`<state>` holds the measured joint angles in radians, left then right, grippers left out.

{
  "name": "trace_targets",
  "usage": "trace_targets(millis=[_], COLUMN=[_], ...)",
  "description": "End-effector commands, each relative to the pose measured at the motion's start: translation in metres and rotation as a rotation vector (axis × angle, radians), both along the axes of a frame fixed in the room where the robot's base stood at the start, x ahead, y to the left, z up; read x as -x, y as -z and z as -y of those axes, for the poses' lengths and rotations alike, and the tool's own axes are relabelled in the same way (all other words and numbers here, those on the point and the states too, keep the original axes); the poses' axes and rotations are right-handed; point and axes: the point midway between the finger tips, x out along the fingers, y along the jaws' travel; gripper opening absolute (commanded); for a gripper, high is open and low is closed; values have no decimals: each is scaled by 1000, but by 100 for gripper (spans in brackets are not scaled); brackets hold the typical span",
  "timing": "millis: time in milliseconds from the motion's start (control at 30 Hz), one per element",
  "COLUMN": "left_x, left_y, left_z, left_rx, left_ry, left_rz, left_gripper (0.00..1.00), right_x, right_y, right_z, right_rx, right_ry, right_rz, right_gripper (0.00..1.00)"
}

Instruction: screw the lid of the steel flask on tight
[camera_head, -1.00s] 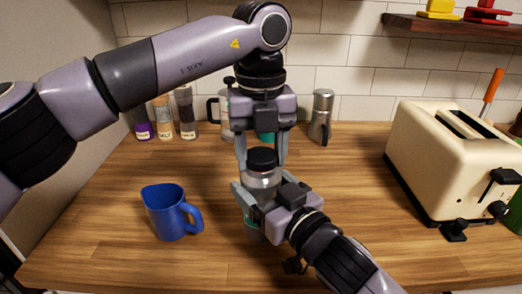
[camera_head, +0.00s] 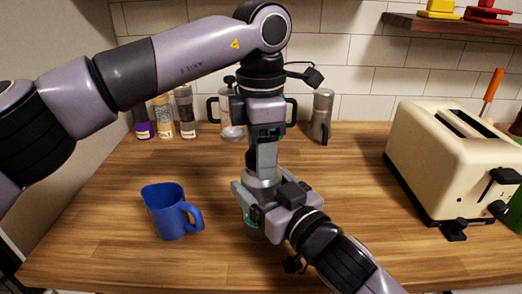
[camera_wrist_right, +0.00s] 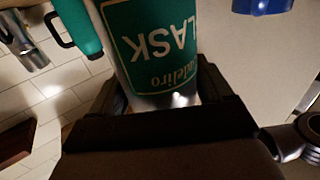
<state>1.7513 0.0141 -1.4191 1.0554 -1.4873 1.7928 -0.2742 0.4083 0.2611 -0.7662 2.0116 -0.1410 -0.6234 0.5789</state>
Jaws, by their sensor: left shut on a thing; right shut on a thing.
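The steel flask (camera_head: 262,183) stands upright near the middle of the counter, its green label partly visible below my right gripper. The label, reading "FLASK" upside down, fills the top of the right wrist view (camera_wrist_right: 160,45). My right gripper (camera_head: 258,203) is shut around the flask's body from the front right. My left gripper (camera_head: 263,172) points straight down over the flask's top and is shut on the black lid. One finger and the hand hide the lid now, so its seating cannot be seen.
A blue mug (camera_head: 170,212) stands to the left. A cream toaster (camera_head: 440,165) stands at right. Spice jars (camera_head: 161,116), a partly hidden dark-handled vessel (camera_head: 226,108) and a metal pot (camera_head: 321,115) line the back wall. Counter between flask and toaster is clear.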

Motion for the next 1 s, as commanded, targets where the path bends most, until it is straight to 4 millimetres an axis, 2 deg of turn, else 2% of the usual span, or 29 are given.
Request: trace_targets(millis=[367,400,433,467,767,1000], left_x=[1,1,1,1,0,0], left_y=[1,1,1,1,-1,-26], left_z=[1,1,1,1,0,0], left_rx=[1,1,0,0,1,1], left_ry=[42,42,41,41,37,35], left_rz=[-1,-1,-1,-1,0,3], left_gripper=[20,69,79,82,82,82], right_x=[1,1,1,1,0,0], right_y=[1,1,1,1,1,1], right_z=[-1,-1,-1,-1,-1,-1], right_rx=[1,1,1,1,0,0], right_ry=[-2,-2,-2,-2,-2,-2], right_rz=[-2,-2,-2,-2,-2,-2], right_gripper=[0,0,0,0,0,0])
